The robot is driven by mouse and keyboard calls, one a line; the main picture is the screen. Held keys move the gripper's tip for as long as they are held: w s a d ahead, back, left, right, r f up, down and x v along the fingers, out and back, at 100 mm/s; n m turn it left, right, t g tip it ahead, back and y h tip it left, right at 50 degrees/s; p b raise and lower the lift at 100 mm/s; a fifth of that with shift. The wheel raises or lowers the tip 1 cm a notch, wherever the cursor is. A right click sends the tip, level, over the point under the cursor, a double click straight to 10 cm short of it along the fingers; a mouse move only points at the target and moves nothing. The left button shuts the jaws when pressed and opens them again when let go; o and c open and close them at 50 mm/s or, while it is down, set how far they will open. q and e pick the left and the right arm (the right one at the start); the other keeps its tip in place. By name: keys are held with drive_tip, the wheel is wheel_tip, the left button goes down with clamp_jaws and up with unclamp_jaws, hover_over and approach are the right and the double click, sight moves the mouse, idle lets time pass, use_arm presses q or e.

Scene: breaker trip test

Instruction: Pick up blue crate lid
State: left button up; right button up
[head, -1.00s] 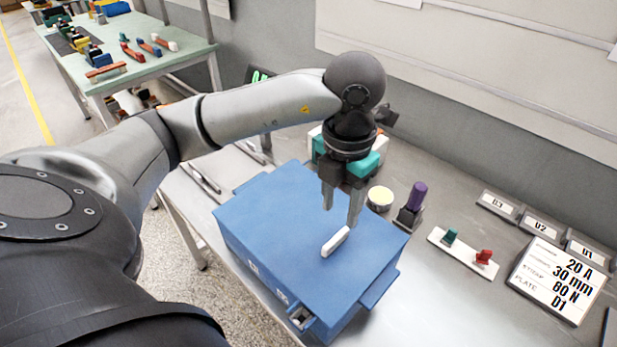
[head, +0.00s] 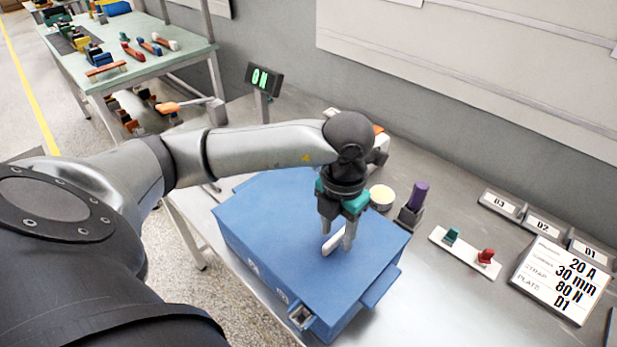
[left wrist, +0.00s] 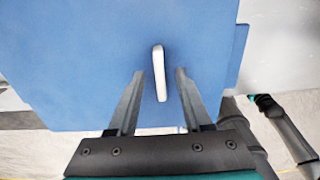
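The blue crate (head: 262,221) stands on the grey bench with its flat blue lid (head: 290,195) on top. A white bar handle (head: 333,241) is on the lid; it also shows in the left wrist view (left wrist: 158,72). My left gripper (head: 337,243) points down just over the lid, its fingers on either side of the handle. In the left wrist view the left gripper (left wrist: 159,72) is open, with a gap between each finger and the handle.
A purple cylinder (head: 419,194) in a dark holder, a round pale-topped tin (head: 381,194) and a white strip with teal and red pieces (head: 464,252) stand right of the crate. A label card (head: 560,279) lies farther right. A display (head: 264,79) reads ON behind.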

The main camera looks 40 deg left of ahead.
use_arm(q)
clamp_jaws()
idle(1.2)
